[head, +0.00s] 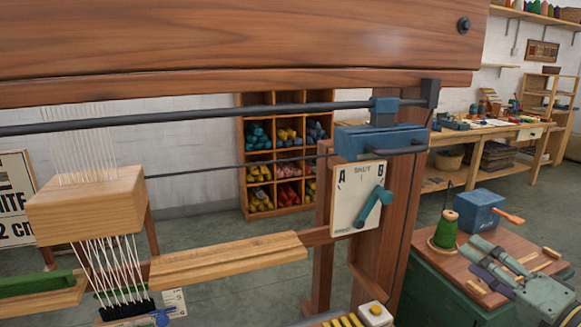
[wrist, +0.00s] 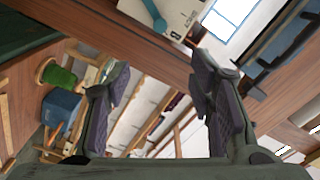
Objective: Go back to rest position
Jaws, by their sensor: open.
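My gripper (head: 487,262) is at the lower right in the head view, low over the wooden top of a green cabinet. In the wrist view my gripper (wrist: 160,90) has its two dark padded fingers spread wide, with nothing between them. It is open and empty. The loom's plate marked A, B and "SHUT" (head: 346,195), with a teal lever (head: 372,210), is to the left of my gripper and apart from it. The plate also shows at the top of the wrist view (wrist: 178,10).
The loom's wooden post (head: 390,240) and beam (head: 240,50) stand left and above. Open floor (head: 235,265) lies behind the loom.

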